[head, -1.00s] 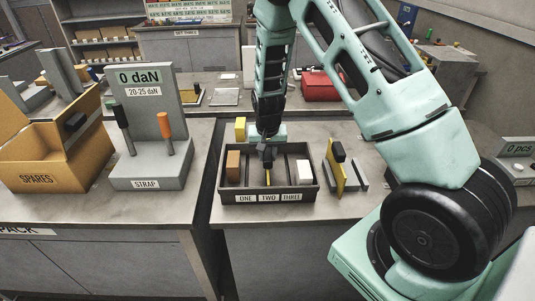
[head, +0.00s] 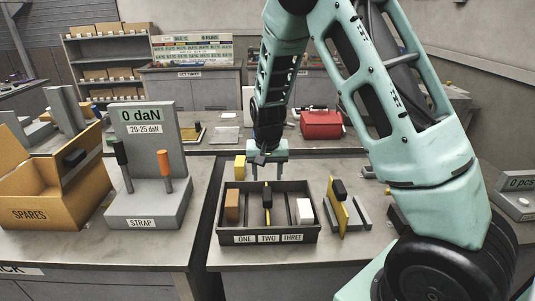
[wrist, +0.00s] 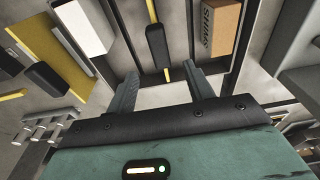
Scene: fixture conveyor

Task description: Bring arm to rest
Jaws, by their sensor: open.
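My gripper (head: 268,174) is raised behind and above the dark tray (head: 248,239) labelled ONE, TWO, THREE. In the wrist view my gripper (wrist: 160,85) shows two fingers apart with nothing between them. The tray holds a brown block (head: 232,207) in the left compartment, a black-handled tool with a yellow strip (head: 267,195) in the middle, and a white block (head: 304,211) at the right. The brown block marked SHIMS (wrist: 212,28) and the black handle (wrist: 156,45) also show in the wrist view. The fingers are apart from the tool.
Right of the tray, a yellow plate with a black handle (head: 341,208) leans in a grey holder. A grey STRAP stand (head: 148,207) and a SPARES box (head: 32,199) stand at the left. A yellow block (head: 240,166) is behind the tray. A red box (head: 320,124) sits farther back.

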